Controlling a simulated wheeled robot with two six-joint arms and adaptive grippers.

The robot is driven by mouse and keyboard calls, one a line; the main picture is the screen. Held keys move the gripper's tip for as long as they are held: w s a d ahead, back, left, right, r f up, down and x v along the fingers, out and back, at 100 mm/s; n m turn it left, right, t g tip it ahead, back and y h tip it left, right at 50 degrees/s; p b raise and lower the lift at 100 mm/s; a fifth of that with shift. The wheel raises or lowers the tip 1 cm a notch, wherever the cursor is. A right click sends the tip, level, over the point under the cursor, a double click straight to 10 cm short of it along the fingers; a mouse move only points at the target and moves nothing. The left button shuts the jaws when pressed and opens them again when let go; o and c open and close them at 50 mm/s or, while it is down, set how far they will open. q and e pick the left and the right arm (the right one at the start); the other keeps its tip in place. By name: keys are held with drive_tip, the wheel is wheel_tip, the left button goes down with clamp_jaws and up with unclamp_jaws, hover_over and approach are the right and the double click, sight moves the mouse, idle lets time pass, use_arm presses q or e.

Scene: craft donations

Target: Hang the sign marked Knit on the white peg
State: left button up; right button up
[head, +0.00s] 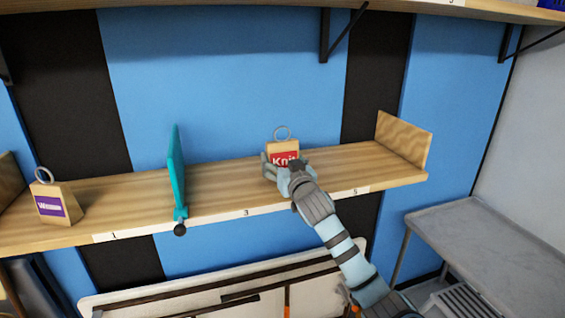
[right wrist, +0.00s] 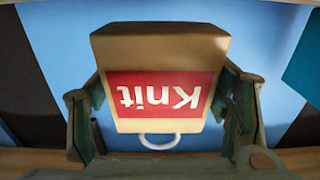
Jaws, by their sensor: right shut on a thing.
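The Knit sign (head: 283,150) is a tan block with a red label and a metal ring on top, over the middle of the wooden shelf (head: 225,194). I cannot tell whether its base touches the shelf. My right gripper (head: 287,172) is shut on it from the front, covering its lower part. In the right wrist view the Knit sign (right wrist: 160,50) appears upside down, with a finger at each side and its ring toward the bottom. I see no white peg in either view. My left gripper is not in view.
A second tan sign with a purple label (head: 50,207) and a ring stands at the shelf's left. A teal upright divider (head: 176,172) stands between the two signs. A wooden end panel (head: 404,140) closes the shelf's right end. A grey table (head: 490,235) is at the lower right.

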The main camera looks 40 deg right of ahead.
drive_tip(key=shift+r+p, duration=0.3)
drive_tip(key=shift+r, duration=0.35)
drive_tip(key=p+v, duration=0.2)
drive_tip(key=v, duration=1.4)
drive_tip(key=shift+f+p, duration=0.2)
drive_tip(key=shift+p, duration=0.2)
